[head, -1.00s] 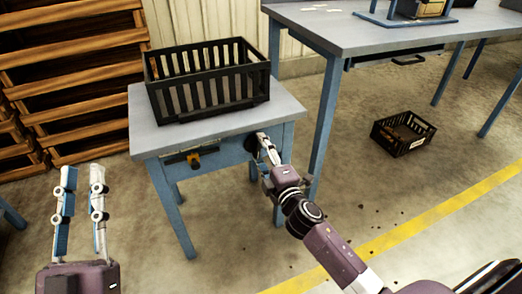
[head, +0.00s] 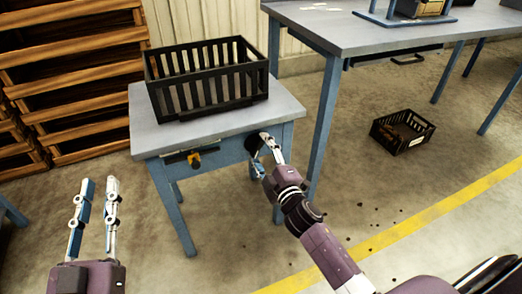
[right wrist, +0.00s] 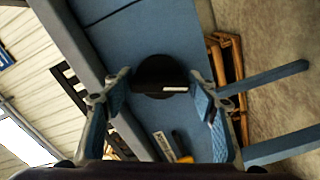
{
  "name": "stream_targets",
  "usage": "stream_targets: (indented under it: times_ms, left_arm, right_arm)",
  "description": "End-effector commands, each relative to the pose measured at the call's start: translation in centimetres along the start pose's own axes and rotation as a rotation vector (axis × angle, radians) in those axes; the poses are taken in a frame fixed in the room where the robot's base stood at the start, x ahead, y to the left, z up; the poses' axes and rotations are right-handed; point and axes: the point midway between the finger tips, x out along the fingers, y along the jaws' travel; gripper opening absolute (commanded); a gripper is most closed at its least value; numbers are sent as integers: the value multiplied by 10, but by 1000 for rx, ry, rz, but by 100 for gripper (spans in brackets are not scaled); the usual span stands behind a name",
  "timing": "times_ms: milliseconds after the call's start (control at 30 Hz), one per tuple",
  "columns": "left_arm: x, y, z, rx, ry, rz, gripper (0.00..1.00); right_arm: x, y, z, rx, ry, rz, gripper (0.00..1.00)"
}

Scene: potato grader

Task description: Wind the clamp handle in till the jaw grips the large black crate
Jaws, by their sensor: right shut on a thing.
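The large black crate (head: 207,92) stands upright on the small blue-legged table (head: 285,113). A dark strip lies along its front foot; I cannot tell whether a jaw touches it. The black round clamp handle (head: 253,143) is on the table's side, partly hidden by my right gripper (head: 268,146). In the right wrist view, the handle (right wrist: 158,75) is between the fingers of my right gripper (right wrist: 158,100), which is shut on it. My left gripper (head: 99,181) is open and empty, left of the table and away from it.
A taller workbench (head: 400,30) stands behind at right. A smaller black crate (head: 402,132) lies on the floor. Wooden pallets (head: 70,75) are stacked at left. The floor at front is mostly clear.

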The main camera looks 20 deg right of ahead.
Motion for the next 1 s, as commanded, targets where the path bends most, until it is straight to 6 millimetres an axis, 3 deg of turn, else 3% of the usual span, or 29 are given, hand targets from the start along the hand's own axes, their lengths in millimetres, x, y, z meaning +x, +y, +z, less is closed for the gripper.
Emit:
stream_targets:
  times_ms: [100, 133, 267, 667, 1000]
  left_arm:
    - [0, 0, 0, 0, 0, 0, 23]
    - [0, 0, 0, 0, 0, 0, 23]
    - [0, 0, 0, 0, 0, 0, 23]
    - [0, 0, -1, -1, 3, 1, 23]
    - [0, 0, 0, 0, 2, 1, 23]
  right_arm:
    - [0, -1, -1, 8, 2, -1, 30]
    - [0, -1, -1, 8, 2, -1, 57]
    - [0, -1, -1, 6, 2, -1, 71]
    - [-8, -2, 0, 2, 0, -3, 71]
    - [-72, -2, 0, 4, -1, -4, 71]
